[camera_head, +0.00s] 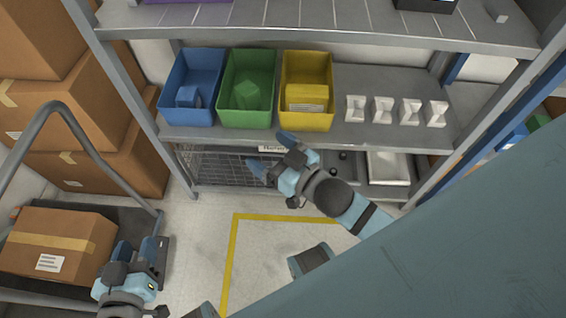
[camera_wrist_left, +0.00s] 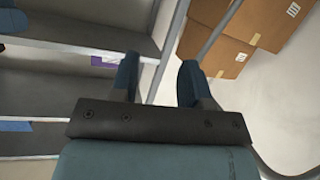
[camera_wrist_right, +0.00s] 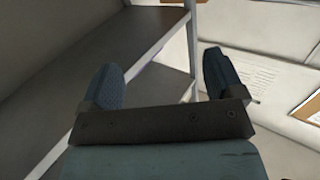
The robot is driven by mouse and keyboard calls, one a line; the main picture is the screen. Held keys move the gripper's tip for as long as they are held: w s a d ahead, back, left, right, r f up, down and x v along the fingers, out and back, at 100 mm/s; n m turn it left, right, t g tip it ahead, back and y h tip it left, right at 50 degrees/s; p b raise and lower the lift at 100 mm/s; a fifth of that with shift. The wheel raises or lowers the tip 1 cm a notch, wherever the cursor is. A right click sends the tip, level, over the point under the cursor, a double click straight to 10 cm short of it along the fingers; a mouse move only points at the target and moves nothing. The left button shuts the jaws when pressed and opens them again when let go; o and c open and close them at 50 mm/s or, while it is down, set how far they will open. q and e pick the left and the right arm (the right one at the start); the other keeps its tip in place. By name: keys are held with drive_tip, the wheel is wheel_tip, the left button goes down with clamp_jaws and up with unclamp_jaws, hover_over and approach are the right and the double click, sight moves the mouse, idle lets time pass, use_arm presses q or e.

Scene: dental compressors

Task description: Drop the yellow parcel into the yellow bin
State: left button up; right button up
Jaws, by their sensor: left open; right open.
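The yellow bin (camera_head: 305,121) stands on the middle shelf, at the right end of a row of bins. The yellow parcel (camera_head: 304,95), a box with a pale label, lies inside it. My right gripper (camera_head: 272,153) is open and empty, in front of the shelf and just below the yellow bin in the picture, apart from the parcel. It also shows open in the right wrist view (camera_wrist_right: 160,78). My left gripper (camera_head: 136,250) is open and empty at the lower left, and it shows open in the left wrist view (camera_wrist_left: 158,78). Neither wrist view shows the parcel or bin.
A blue bin (camera_head: 173,110) and a green bin (camera_head: 245,119) stand left of the yellow one, each holding a parcel of its colour. Several white pieces (camera_head: 382,110) stand to the right. A cardboard box (camera_head: 52,245) sits on a cart near my left gripper.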

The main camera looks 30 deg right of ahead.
drive_tip(key=s+f+g+h, duration=0.1)
drive_tip(key=s+f+g, duration=0.15)
drive_tip(key=s, duration=0.35)
use_arm(q)
drive_tip(key=s+a+r+g+y+p, duration=0.1)
drive_tip(key=r+p, duration=0.6)
drive_tip(key=p, duration=0.9)
drive_tip(key=s+a+r+g+y+p, duration=0.1)
drive_tip(key=r+p, duration=0.6)
drive_tip(key=p, duration=0.8)
drive_tip(key=shift+s+a+r+g+p, duration=0.35)
drive_tip(key=shift+s+a, duration=0.2)
drive_tip(key=shift+a, duration=0.5)
use_arm(e)
drive_tip(key=s+d+r+g+h, duration=0.1)
drive_tip(key=d+r, duration=0.1)
drive_tip(key=r, duration=0.5)
drive_tip(key=s+d+r+g+h, duration=0.1)
drive_tip(key=s+r+g, duration=0.1)
drive_tip(key=r, duration=0.5)
drive_tip(key=shift+s+d+r+m, duration=0.15)
drive_tip(key=shift+d+r+m, duration=0.15)
drive_tip(key=shift+d+r, duration=0.1)
